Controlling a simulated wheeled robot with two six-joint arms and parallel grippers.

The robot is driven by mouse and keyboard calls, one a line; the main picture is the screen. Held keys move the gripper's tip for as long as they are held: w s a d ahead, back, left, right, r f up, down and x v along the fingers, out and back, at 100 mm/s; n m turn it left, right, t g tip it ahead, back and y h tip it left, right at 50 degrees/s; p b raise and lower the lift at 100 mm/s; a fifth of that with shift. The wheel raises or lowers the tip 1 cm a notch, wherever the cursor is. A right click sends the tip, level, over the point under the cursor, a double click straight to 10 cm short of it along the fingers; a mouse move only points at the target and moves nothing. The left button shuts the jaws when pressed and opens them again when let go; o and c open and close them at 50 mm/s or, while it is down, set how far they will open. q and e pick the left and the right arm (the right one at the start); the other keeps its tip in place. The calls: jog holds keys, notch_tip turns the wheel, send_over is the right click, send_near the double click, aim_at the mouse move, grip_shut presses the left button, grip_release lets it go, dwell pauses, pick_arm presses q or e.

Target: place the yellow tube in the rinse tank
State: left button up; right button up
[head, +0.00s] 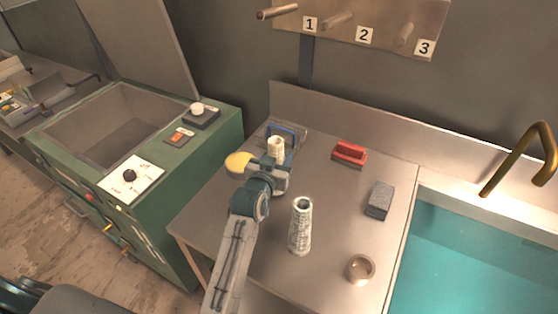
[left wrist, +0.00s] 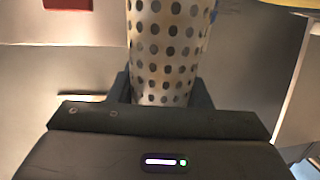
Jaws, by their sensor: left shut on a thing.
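My left gripper (head: 275,165) is over the steel bench, shut on a pale, upright tube (head: 276,146). In the left wrist view the held tube (left wrist: 165,50) is cream-coloured with rows of dark round spots, and its lower part is between the jaws. A round yellow piece (head: 238,162) shows just left of the gripper; I cannot tell whether it belongs to the held tube. A second pale, ribbed tube (head: 300,228) stands upright on the bench, right of my arm. The rinse tank (head: 470,255), filled with teal liquid, is at the right. My right gripper is not in view.
On the bench are a red block-like tool (head: 350,153), a grey block (head: 380,200), a small cup (head: 360,269) and a blue-framed object (head: 287,132) behind the gripper. A brass tap (head: 520,158) arches over the tank. A green open-lidded machine (head: 150,180) stands left.

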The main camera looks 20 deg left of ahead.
pick_arm(q)
jog(key=shift+w+f, duration=0.1)
jog(key=shift+f, duration=0.75)
jog(key=shift+s, duration=0.25)
jog(key=shift+w+f, duration=0.1)
jog(key=shift+f, duration=0.05)
jog(key=o, duration=1)
